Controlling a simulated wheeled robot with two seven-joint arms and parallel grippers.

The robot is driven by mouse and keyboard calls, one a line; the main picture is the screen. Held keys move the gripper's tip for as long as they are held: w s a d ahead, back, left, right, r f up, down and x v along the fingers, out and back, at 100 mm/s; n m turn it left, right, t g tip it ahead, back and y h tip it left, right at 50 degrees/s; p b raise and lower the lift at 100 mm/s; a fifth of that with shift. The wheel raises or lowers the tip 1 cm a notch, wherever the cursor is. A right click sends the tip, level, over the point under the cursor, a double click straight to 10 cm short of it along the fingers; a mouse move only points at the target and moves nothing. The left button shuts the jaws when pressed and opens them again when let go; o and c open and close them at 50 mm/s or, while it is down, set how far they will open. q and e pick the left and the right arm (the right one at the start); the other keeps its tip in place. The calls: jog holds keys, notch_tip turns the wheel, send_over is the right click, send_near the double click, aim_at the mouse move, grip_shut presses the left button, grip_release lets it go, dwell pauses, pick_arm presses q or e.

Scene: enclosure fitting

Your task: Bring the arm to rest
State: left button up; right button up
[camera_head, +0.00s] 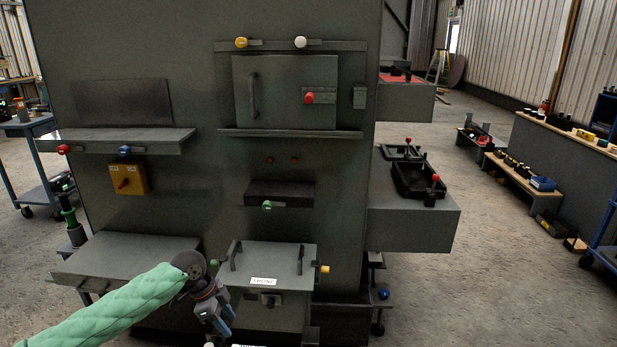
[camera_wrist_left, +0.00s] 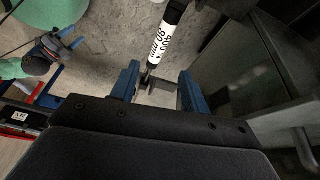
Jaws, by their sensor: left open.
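My left arm in its green sleeve comes in from the lower left in the head view. Its gripper (camera_head: 218,318) hangs low in front of the enclosure, just left of the lower box with the labelled lid (camera_head: 272,262). In the left wrist view the two blue fingers of the left gripper (camera_wrist_left: 158,90) stand apart. A black post with a white printed label (camera_wrist_left: 165,38) shows beyond them, and a small dark piece shows in the gap; I see no grip on either. What looks like my right gripper (camera_wrist_left: 62,42) is at the upper left of that view, its jaws unclear.
The grey enclosure (camera_head: 200,200) fills the middle. A shelf (camera_head: 120,142) and a lower ledge (camera_head: 130,255) jut out on its left. Side shelves (camera_head: 415,225) with trays stand at its right. A blue cart (camera_head: 30,128) is at far left. Open floor (camera_head: 480,270) lies right.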

pick_arm(q)
jog(key=w+r+n+t+y, duration=0.4)
jog(key=r+n+t, duration=0.2)
jog(key=r, duration=0.4)
jog(key=s+d+r+n+t+p, duration=0.2)
jog(key=s+d+r+n+p, duration=0.1)
jog(key=s+d, duration=0.35)
jog(key=s+d+f+n+g+p, duration=0.1)
jog(key=s+f, duration=0.3)
jog(key=s, duration=0.7)
jog(key=s+d+f+n+g+h+p, duration=0.1)
jog(key=s+f+p, duration=0.3)
jog(key=s, duration=0.8)
jog(key=s+d+f+n+g+p, duration=0.2)
jog(key=s+f, duration=0.4)
jog(key=s, duration=0.6)
jog(key=shift+n+g+p, duration=0.4)
jog(key=shift+n+g, duration=0.4)
pick_arm(e)
jog(key=s+d+r+g, duration=0.1)
jog(key=d+r, duration=0.1)
jog(key=r, duration=0.8)
jog(key=s+d+r+g+h, duration=0.1)
jog(key=d+r, duration=0.2)
jog(key=r, duration=0.8)
jog(key=s+d+r+g+h, duration=0.1)
jog(key=d+r, duration=0.2)
jog(key=r, duration=0.7)
jog(key=shift+r+g, duration=0.2)
jog(key=shift+g, duration=0.2)
